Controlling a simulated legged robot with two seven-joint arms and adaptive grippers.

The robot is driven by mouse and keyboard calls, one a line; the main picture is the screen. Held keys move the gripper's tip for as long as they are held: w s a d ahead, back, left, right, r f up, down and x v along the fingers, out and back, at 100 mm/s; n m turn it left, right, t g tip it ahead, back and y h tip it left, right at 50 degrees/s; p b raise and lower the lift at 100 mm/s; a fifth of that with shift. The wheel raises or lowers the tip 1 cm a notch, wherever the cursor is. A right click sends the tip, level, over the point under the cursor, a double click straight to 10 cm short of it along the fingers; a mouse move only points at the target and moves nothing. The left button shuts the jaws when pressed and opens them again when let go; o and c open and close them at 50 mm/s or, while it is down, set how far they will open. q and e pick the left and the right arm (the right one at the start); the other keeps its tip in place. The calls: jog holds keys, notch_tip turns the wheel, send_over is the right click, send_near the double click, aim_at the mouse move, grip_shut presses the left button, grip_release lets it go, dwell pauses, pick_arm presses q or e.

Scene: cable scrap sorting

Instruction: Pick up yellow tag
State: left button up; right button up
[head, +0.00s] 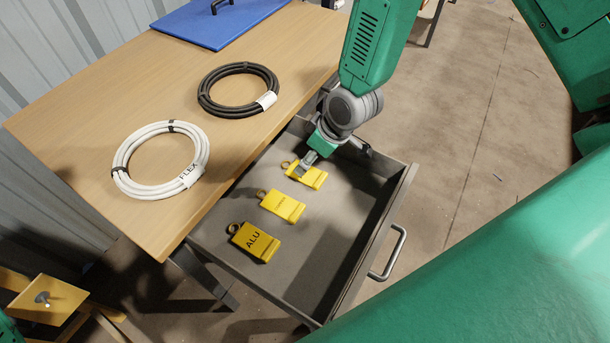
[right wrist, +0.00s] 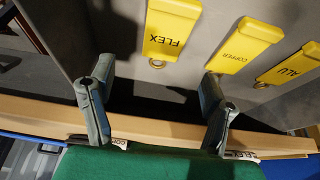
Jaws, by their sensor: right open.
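Three yellow tags lie in a row in the open grey drawer (head: 335,230). The ALU tag (head: 256,243) is nearest in the head view, the COPPER tag (head: 283,206) is in the middle, and the FLEX tag (head: 314,178) is farthest. The right wrist view shows the FLEX tag (right wrist: 171,30), the COPPER tag (right wrist: 244,46) and the ALU tag (right wrist: 291,66). My right gripper (head: 335,157) is open and empty at the FLEX tag, one finger overlapping it in the head view. In the wrist view the tag lies beyond the gap between the fingers (right wrist: 158,82).
The wooden table (head: 110,95) borders the drawer on the left. A white cable coil (head: 160,160) labelled FLEX and a black coil (head: 238,90) lie on it, with a blue board (head: 205,28) behind. The drawer handle (head: 388,255) sticks out at the right.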

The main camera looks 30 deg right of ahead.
aim_at(307, 173)
jog(key=shift+w+d+f, duration=0.15)
jog(key=shift+w+f, duration=0.1)
jog(key=shift+f, duration=0.85)
jog(key=x, duration=0.3)
jog(key=shift+s+a+f+b, duration=0.2)
jog(key=shift+s+f+b, duration=0.05)
jog(key=shift+f+b, duration=0.1)
jog(key=shift+w+a+f, duration=0.2)
jog(key=shift+a+f, duration=0.1)
jog(key=shift+f, duration=0.05)
jog(key=shift+r, duration=0.1)
jog(key=c, duration=0.6)
jog(key=shift+d, duration=0.2)
jog(key=c, duration=0.4)
